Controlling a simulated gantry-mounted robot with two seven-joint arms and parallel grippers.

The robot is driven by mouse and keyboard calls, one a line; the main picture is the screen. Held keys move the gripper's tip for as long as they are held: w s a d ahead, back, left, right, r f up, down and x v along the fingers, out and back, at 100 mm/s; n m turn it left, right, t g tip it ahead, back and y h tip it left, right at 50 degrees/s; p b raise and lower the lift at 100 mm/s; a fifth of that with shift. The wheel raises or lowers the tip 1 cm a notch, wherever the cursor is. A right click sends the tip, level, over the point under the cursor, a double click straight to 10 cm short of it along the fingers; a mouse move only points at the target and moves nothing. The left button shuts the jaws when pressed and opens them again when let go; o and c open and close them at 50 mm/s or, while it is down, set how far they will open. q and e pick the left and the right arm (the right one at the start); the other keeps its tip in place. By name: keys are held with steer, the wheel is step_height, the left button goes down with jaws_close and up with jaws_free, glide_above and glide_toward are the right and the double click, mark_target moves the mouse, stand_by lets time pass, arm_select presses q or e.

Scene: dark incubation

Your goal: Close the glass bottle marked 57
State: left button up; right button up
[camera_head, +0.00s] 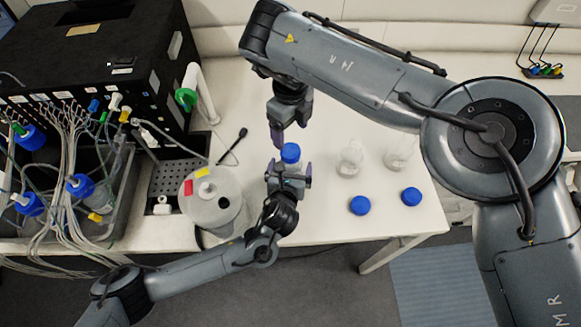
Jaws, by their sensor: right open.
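A glass bottle (291,168) with a blue cap (290,153) on its top stands upright near the middle of the table. Its label cannot be read, so I cannot tell if it is marked 57. My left gripper (289,177) has its fingers on both sides of the bottle's body and appears closed on it. My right gripper (291,125) is open and empty, pointing down just above and behind the blue cap, apart from it. Whether the cap is fully seated cannot be seen.
Two clear bottles without caps, a left one (350,160) and a right one (398,154), stand to the right. Two loose blue caps (360,205) (411,196) lie in front of them. A white round container (212,205) and a black tubed machine (95,55) are left.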

mark_target(291, 150)
arm_select(q)
jaws_close()
arm_select(e)
steer(key=shift+m, duration=2.3)
steer(key=shift+f, duration=4)
